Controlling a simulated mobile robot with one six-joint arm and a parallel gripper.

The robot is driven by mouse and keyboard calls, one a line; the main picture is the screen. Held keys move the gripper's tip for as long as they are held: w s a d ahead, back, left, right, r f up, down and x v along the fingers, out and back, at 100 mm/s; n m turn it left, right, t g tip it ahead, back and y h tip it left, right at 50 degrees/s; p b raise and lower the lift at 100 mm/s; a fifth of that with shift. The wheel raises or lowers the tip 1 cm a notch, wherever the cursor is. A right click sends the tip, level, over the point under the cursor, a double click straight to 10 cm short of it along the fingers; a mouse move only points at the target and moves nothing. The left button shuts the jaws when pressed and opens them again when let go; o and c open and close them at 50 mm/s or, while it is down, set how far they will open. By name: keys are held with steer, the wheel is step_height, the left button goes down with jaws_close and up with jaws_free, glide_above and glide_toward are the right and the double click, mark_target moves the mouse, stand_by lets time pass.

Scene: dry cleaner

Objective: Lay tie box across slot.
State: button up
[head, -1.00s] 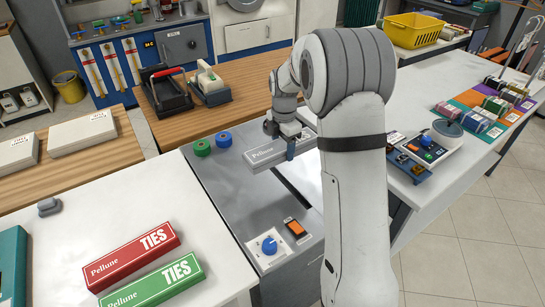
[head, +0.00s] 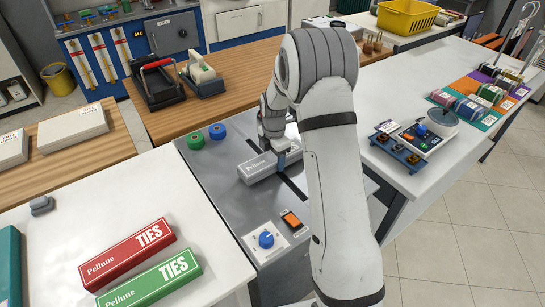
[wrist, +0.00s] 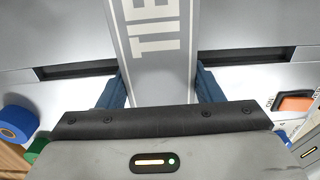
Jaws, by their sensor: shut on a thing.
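The grey tie box (head: 262,165), lettered "Pellune", is at or just above the grey metal top (head: 215,172) of the middle unit. My gripper (head: 283,160) is shut on it from above. In the wrist view, the box (wrist: 160,75) with its "TIE" lettering runs between my two blue fingers (wrist: 160,92). The dark slot (wrist: 75,70) shows on both sides of the box, which lies crosswise over it. The slot also shows beside the box in the head view (head: 292,187). I cannot tell whether the box fully touches the top.
Red (head: 128,254) and green (head: 150,281) tie boxes lie on the white table at left. Blue (head: 217,131) and green (head: 195,140) rolls stand behind the box. A blue knob (head: 266,239) and an orange switch (head: 291,219) sit in front.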

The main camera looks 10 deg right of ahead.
mark_target(274, 156)
steer(key=shift+f+b, duration=0.5)
steer(key=shift+f, duration=0.1)
steer(key=o, duration=1)
steer(key=shift+r, duration=0.1)
step_height(274, 156, up, 13)
steer(key=s+r+m, duration=0.5)
steer(key=s, duration=0.2)
steer(key=s+r+m+t, duration=0.1)
steer(key=s+m, duration=0.5)
steer(key=s, duration=0.2)
steer(key=s+m, duration=0.5)
steer(key=s, duration=0.3)
steer(key=s+r+m+t, duration=0.1)
steer(key=s+m, duration=0.5)
steer(key=s, duration=0.2)
steer(key=shift+a+r+m+t, duration=0.25)
steer(key=shift+r+m+t, duration=0.05)
steer(key=shift+r, duration=0.05)
